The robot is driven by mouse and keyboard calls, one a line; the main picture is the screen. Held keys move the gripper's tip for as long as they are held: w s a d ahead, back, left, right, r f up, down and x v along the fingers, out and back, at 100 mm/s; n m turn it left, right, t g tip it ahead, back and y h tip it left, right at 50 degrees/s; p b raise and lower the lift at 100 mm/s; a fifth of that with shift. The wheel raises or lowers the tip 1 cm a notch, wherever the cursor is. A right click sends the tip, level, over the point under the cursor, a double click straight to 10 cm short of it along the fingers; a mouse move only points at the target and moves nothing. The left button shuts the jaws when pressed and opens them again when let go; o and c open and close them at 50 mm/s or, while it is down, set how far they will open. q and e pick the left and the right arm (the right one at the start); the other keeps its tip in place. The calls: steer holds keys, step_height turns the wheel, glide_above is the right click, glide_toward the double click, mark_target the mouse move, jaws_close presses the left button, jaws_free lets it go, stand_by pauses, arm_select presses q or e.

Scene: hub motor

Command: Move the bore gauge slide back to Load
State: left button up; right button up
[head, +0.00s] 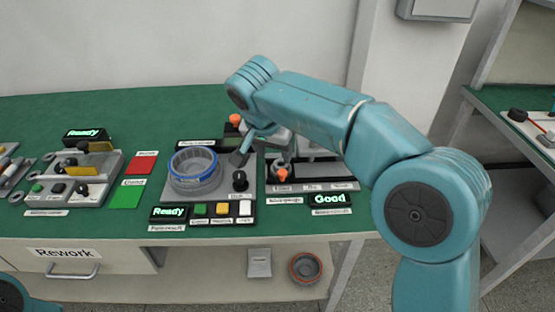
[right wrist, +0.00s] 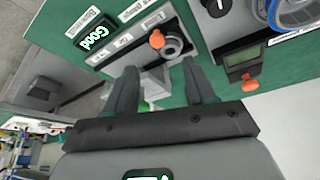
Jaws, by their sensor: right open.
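The bore gauge (head: 318,172) is a grey fixture with a rail on the green bench, right of the blue-rimmed ring. Its slide knob (head: 282,174) is orange and stands at the rail's left end, above the leftmost label, whose words are too small to read surely. In the right wrist view the orange knob (right wrist: 156,39) sits beside a round grey part on the slide. My right gripper (head: 264,150) is over the gauge's left end, partly hidden by its arm. Its open, empty fingers (right wrist: 161,88) show apart, with the knob beyond them, not gripped. My left gripper is out of view.
A blue-rimmed ring (head: 195,170) sits in a fixture to the left, with a second orange knob (head: 235,119) behind it. A lit Good display (head: 330,199) stands before the gauge. Buttons (head: 222,209) line the front. Bench behind is clear.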

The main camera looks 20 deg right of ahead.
steer(key=v, duration=0.6)
steer(key=shift+p, duration=0.45)
steer(key=shift+s, duration=0.1)
